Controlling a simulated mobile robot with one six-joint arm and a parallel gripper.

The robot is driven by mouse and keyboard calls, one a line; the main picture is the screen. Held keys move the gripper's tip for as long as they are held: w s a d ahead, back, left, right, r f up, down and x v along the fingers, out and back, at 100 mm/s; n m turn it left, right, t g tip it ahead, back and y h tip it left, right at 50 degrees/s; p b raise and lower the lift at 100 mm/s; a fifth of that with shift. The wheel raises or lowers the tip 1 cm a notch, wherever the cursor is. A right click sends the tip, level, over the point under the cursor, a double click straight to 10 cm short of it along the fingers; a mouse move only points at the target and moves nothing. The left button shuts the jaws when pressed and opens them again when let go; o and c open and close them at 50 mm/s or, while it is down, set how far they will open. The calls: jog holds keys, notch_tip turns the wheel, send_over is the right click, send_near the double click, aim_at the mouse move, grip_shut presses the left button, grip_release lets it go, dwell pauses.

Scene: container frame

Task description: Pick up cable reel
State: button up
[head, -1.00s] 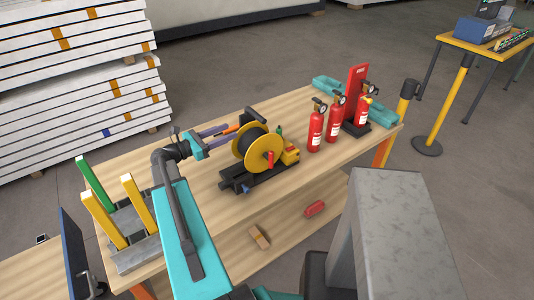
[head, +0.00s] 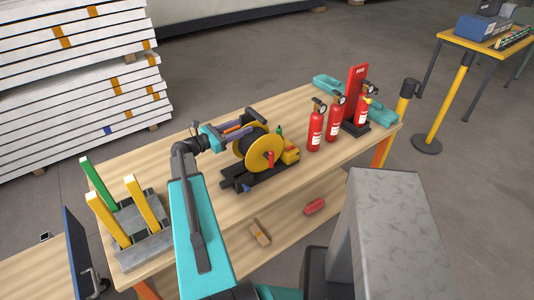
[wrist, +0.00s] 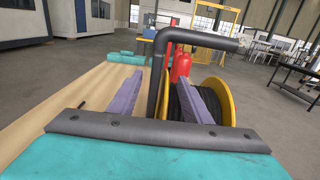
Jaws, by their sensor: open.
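The cable reel (head: 265,152) stands on the wooden workbench. It has yellow round flanges, dark cable, a red crank knob and a black frame with a handle bar at the top. In the wrist view the reel (wrist: 228,92) is at the right, and its black handle (wrist: 200,39) bends from an upright post into a level bar. My gripper (head: 238,132) is open at the reel's far left side, its purple fingers close to the black frame. In the wrist view the upright post appears between the two fingertips; contact cannot be told.
Red fire extinguishers (head: 316,130) stand right of the reel, by a red stand (head: 356,92) and teal pieces. A grey rack with yellow and green posts (head: 109,219) is at the bench's left end. Bare bench (head: 210,178) lies left of the reel. A lower shelf holds small items.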

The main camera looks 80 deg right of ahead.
aim_at(251, 121)
jog(key=shift+r+p+x, duration=0.2)
jog(key=shift+p+x, duration=0.85)
jog(key=shift+x, duration=0.35)
jog(key=shift+p+x, duration=0.45)
jog(key=shift+x, duration=0.65)
jog(key=shift+f, duration=0.15)
grip_shut()
jog(key=shift+d+r, duration=0.1)
jog(key=shift+r, duration=0.1)
